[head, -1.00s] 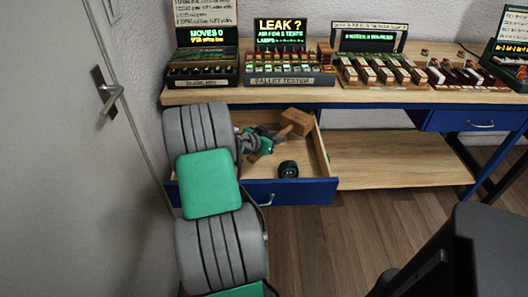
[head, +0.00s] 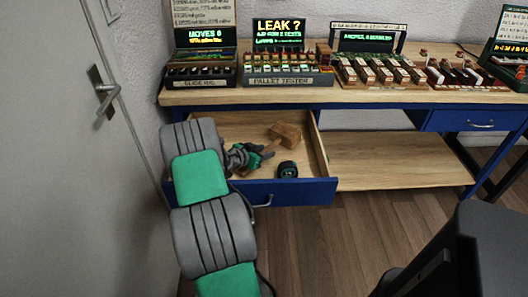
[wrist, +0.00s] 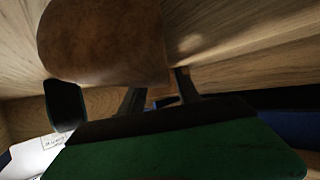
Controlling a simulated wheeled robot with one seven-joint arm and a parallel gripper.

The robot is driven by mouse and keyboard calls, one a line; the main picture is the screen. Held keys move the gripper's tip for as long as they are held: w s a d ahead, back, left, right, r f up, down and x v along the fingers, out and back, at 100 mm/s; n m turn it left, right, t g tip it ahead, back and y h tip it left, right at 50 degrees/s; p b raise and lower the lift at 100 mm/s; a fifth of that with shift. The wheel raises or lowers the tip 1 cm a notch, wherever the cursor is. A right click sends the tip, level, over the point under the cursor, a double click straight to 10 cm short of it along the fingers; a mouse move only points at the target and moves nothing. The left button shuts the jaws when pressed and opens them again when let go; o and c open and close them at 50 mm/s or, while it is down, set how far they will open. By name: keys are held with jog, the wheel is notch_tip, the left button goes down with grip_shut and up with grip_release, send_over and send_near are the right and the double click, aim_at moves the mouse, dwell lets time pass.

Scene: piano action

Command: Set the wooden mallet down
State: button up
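The wooden mallet (head: 285,135) is low inside the open drawer (head: 318,150), towards its back right. Its brown head (wrist: 105,40) fills the upper left of the wrist view, close to the camera. My gripper (head: 268,151) reaches into the drawer from the left, its fingers at the mallet's handle, just below the head. In the wrist view the dark fingers (wrist: 160,98) have a strip of brown between them and look shut on the handle. The handle is mostly hidden. I cannot tell whether the mallet touches the drawer floor.
A small black round object (head: 287,169) lies in the drawer near its blue front (head: 305,190). The bench top (head: 400,97) above carries a pallet tester (head: 288,75) and other devices. A door (head: 60,150) stands close on the left. The lower shelf (head: 395,160) is bare.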

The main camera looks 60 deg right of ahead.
jog(key=shift+o, duration=0.8)
jog(key=v, duration=0.7)
jog(key=shift+a+r, duration=0.15)
jog(key=shift+a, duration=0.05)
jog(key=shift+p, duration=0.3)
